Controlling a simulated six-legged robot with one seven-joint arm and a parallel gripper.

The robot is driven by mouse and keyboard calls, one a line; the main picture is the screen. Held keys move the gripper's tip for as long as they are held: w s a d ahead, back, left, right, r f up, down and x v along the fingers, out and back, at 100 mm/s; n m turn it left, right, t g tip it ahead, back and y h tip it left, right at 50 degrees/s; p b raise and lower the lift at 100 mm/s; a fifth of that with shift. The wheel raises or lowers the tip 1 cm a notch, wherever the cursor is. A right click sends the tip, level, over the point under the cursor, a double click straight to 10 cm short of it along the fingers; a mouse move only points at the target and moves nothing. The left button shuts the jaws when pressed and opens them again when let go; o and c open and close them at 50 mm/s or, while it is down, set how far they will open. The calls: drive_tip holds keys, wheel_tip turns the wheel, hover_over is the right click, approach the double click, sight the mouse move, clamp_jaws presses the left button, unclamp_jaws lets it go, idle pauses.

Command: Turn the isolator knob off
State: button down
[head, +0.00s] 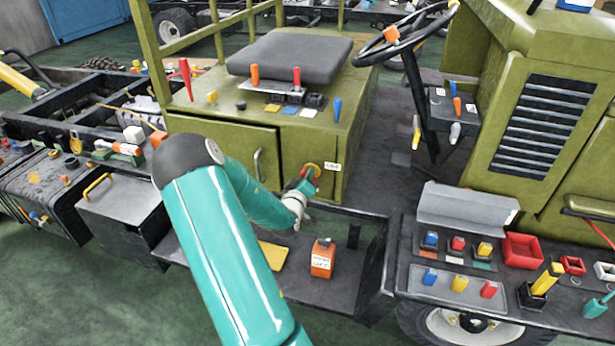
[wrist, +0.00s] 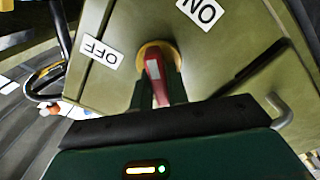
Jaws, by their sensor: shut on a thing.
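The isolator knob is red on a yellow round base (head: 312,168), set in the olive front panel below the seat. In the wrist view the red knob (wrist: 155,75) sits between the fingers of my gripper (wrist: 158,92), which is shut on it. The knob's far end points up, between an OFF label (wrist: 101,53) on the left and an ON label (wrist: 201,11) on the upper right. In the head view my gripper (head: 305,183) reaches the panel and hides most of the knob. A small white label (head: 332,167) is beside it.
A cabinet door handle (head: 258,165) is left of the knob. A tray of coloured blocks (head: 459,285) stands at the right. Levers (head: 297,80) rise above the panel.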

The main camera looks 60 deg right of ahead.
drive_tip(key=n, duration=0.4)
drive_tip(key=shift+w+f+n, duration=0.1)
drive_tip(key=shift+w+n, duration=0.05)
drive_tip(key=shift+n, duration=0.15)
drive_tip(key=shift+f+n, duration=0.1)
drive_tip(key=shift+n, duration=1.8)
drive_tip(key=c, duration=1.4)
unclamp_jaws()
drive_tip(key=s+a, duration=0.2)
drive_tip(key=a, duration=1.1)
drive_tip(key=shift+s+a, duration=0.15)
drive_tip(key=shift+a, duration=0.2)
